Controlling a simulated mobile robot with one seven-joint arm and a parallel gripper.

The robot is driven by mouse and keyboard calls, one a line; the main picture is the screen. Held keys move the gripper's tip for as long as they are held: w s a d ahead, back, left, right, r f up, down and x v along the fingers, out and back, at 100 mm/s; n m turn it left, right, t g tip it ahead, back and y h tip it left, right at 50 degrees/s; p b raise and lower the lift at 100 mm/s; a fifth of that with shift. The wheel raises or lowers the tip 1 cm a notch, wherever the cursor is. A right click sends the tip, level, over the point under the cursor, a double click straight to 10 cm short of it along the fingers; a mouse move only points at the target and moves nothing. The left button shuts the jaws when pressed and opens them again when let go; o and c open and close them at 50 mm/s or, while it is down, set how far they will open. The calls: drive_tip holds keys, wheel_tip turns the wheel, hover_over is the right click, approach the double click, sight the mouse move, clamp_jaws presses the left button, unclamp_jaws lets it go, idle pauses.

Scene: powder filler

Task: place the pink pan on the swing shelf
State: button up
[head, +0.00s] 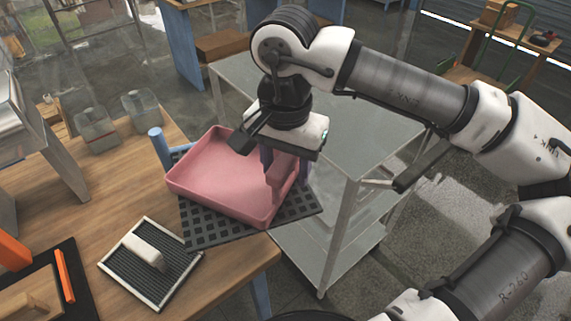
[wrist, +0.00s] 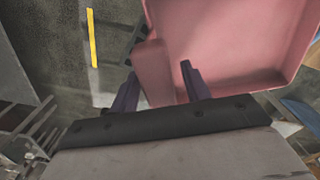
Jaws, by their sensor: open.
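The pink pan (head: 212,172) is a shallow tray with raised walls. It lies over the black perforated shelf (head: 217,230) beside a blue post (head: 158,148), and looks level. Whether its whole base touches the shelf is hidden. My gripper (head: 283,168) is at the pan's right end, pointing down, with its dark purple fingers apart. In the wrist view, my gripper (wrist: 159,86) has one finger on each side of a pink block-like handle on the pan (wrist: 235,40). The fingers do not look closed on it.
A grey metal table (head: 345,125) stands behind and right of the shelf. A wooden bench (head: 85,195) at left holds a framed black mat (head: 150,265) with a white block, and grey containers (head: 95,128). The floor shows at lower right.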

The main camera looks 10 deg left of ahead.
wheel_tip(320, 180, up, 12)
drive_tip(key=shift+f+b, duration=0.15)
drive_tip(key=shift+b, duration=0.75)
